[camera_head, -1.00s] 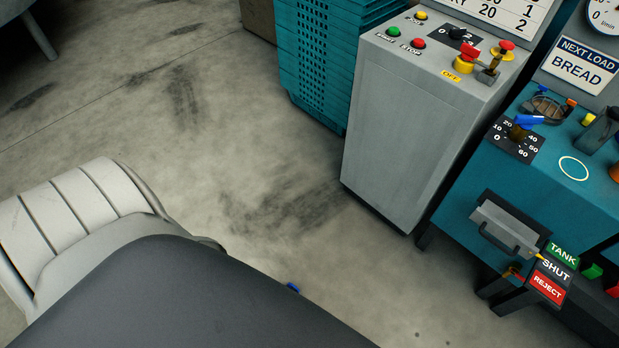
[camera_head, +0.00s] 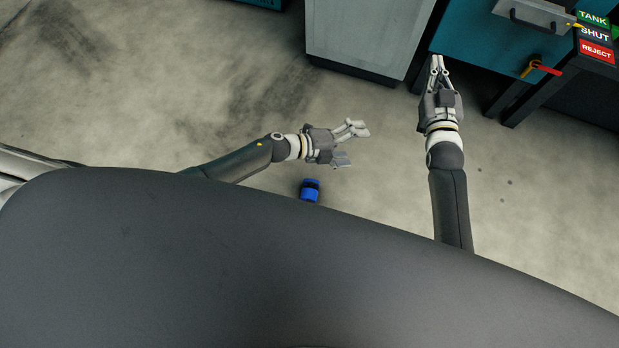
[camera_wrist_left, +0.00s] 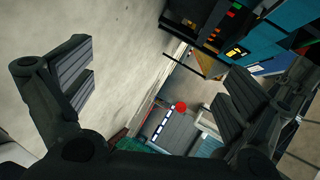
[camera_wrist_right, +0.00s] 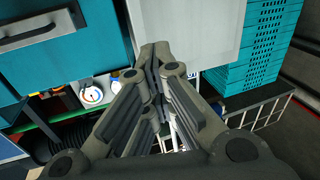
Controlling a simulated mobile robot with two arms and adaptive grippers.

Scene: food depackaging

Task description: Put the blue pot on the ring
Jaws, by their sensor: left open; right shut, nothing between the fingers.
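Neither the ring nor anything I can name surely as the blue pot shows in the current views. A small blue object (camera_head: 310,190) sits low in the head view, at the edge of my dark body; I cannot tell what it is. My left gripper (camera_head: 352,144) is open and empty above the floor, just above and right of that object in the picture. Its spread fingers show in the left wrist view (camera_wrist_left: 160,88). My right gripper (camera_head: 437,64) is shut and empty, pointing toward the teal bench; its closed fingers show in the right wrist view (camera_wrist_right: 155,58).
The teal bench (camera_head: 470,40) has a metal handled drawer (camera_head: 533,14), a red lever (camera_head: 545,68) and TANK, SHUT and REJECT labels (camera_head: 594,34). A grey cabinet (camera_head: 365,35) stands left of it. Teal crates (camera_wrist_right: 262,50) show in the right wrist view. Open floor lies left.

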